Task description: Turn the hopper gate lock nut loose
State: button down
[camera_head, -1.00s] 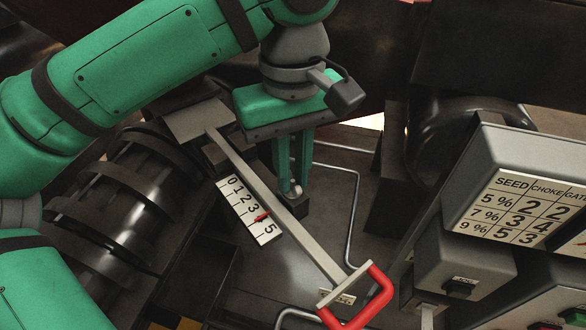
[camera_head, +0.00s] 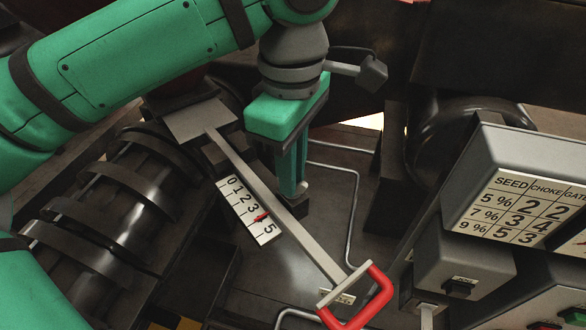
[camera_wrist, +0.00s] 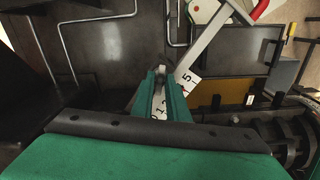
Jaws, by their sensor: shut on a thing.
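The lock nut (camera_head: 302,187) is a small light metal piece on a dark block beside the gate bar, mostly hidden by my fingers. My gripper (camera_head: 293,191) points down from above and is shut on the nut. In the wrist view my fingers (camera_wrist: 160,75) close together around it, and the nut is barely visible between the tips. The hopper gate is a long grey bar (camera_head: 285,215) with a red handle (camera_head: 377,300) at its lower right end. Its red pointer (camera_head: 262,217) sits near 4 on the white scale (camera_head: 246,212).
A grey box with a seed, choke and gate chart (camera_head: 520,205) stands at the right. A bent metal rod (camera_head: 355,210) runs just right of my gripper. A dark coil (camera_head: 120,190) lies at the left. The dark plate between bar and rod is clear.

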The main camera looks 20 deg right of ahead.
jog(key=n, duration=1.1)
jog(key=shift+s+n, duration=0.1)
jog(key=shift+n, duration=0.5)
jog(key=c, duration=1.9)
grip_release()
jog(key=shift+o, duration=0.2)
